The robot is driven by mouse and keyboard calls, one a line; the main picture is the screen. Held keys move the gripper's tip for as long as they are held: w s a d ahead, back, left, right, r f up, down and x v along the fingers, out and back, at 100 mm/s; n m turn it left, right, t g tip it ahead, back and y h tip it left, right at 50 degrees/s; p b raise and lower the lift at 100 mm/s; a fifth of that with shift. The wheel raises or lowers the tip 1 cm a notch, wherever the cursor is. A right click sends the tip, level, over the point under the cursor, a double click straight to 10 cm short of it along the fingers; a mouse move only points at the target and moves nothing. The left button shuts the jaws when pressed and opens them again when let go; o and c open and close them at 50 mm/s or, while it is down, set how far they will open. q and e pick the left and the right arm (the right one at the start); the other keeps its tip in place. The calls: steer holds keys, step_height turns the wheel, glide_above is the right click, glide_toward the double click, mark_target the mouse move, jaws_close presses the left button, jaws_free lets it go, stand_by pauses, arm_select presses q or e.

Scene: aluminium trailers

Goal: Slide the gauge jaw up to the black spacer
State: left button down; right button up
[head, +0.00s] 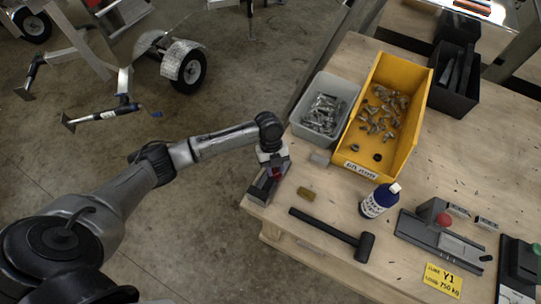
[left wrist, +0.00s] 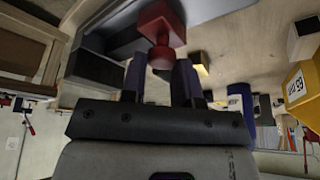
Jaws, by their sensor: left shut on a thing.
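My left gripper (head: 272,165) is at the table's left corner, over a grey slide gauge (head: 260,190). It is shut on the gauge jaw's red knob (head: 276,173). In the left wrist view the red knob (left wrist: 160,25) sits between the dark fingertips (left wrist: 160,75), with a square red part and a rounded end. The gauge's grey body (left wrist: 125,32) lies behind it, partly hidden by the fingers. I cannot surely pick out the black spacer or its gap to the jaw. My right gripper is not in view.
A grey bin (head: 345,88) and a yellow bin (head: 412,90) of metal parts stand behind. A second red-knobbed fixture (head: 420,236) is farther right. The table edge is close on the left.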

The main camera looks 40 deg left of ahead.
arm_select(q)
steer(key=shift+s+f, duration=0.2)
steer(key=shift+s, duration=0.25)
steer(key=c, duration=1.3)
jaws_free()
steer(key=shift+s, duration=0.1)
steer(key=shift+o, duration=1)
steer(key=shift+s+f, duration=0.15)
steer(key=shift+s, duration=0.1)
steer(key=shift+o, duration=1.3)
steer(key=shift+s, duration=0.1)
steer(key=v, duration=1.4)
steer(key=shift+w+b, duration=0.25)
steer(key=shift+b, duration=0.05)
steer(key=shift+f, duration=0.1)
